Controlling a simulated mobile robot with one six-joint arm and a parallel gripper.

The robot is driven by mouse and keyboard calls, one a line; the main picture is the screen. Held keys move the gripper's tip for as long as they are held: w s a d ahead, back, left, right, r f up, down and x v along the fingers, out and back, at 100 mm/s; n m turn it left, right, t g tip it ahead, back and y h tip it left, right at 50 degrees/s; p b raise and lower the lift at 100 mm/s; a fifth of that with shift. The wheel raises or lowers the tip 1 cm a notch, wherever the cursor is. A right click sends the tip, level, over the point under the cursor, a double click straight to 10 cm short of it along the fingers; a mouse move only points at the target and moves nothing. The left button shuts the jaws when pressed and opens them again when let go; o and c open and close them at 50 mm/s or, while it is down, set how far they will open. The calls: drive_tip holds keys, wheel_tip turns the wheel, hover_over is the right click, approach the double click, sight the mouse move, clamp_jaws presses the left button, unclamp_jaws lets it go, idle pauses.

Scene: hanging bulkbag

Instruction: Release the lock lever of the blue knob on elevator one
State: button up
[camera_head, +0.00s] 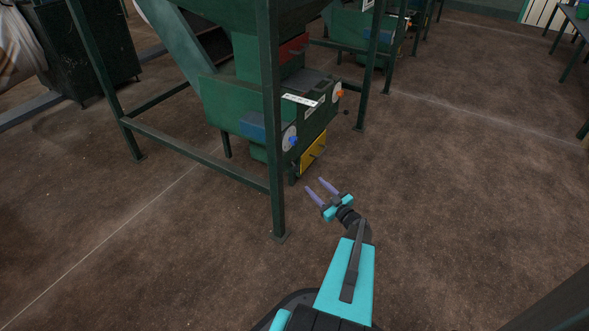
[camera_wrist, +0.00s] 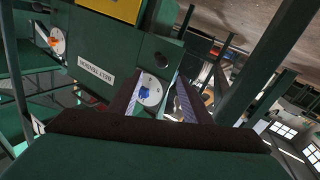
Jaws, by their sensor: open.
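The blue knob (camera_head: 294,140) sits on a white round dial at the near end of the green elevator machine (camera_head: 233,110). In the wrist view the blue knob (camera_wrist: 145,93) shows on its white dial (camera_wrist: 153,84), between my fingers and close to the left one. I cannot make out its lock lever. My gripper (camera_head: 315,184) is open and empty, its two pale fingers pointing toward the machine. It is apart from the knob, to its lower right in the head view. An orange knob (camera_head: 340,93) on another white dial sits at the machine's far end.
A green frame post (camera_head: 271,130) stands left of the blue knob, with a low rail (camera_head: 195,155) running left. A yellow panel (camera_head: 314,152) is right of the knob. The brown floor to the right is clear. More green machines stand behind.

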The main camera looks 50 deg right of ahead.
sight(298, 171)
drive_tip(key=shift+w+a, duration=0.1)
drive_tip(key=shift+w, duration=0.05)
drive_tip(key=w+b, duration=0.1)
drive_tip(key=w, duration=0.3)
drive_tip(key=w+d+b, duration=0.1)
drive_tip(key=w+b, duration=0.1)
drive_tip(key=w, duration=0.2)
drive_tip(key=w+d+b, duration=0.1)
drive_tip(key=w, duration=0.3)
drive_tip(key=shift+w+f+b, duration=0.15)
drive_tip(key=shift+w+b, duration=0.05)
drive_tip(key=shift+b, duration=0.15)
drive_tip(key=shift+w+d, duration=0.2)
drive_tip(key=shift+w, duration=0.4)
clamp_jaws()
drive_tip(key=shift+w+d, duration=0.1)
drive_tip(key=shift+w, duration=0.05)
drive_tip(key=shift+r, duration=0.2)
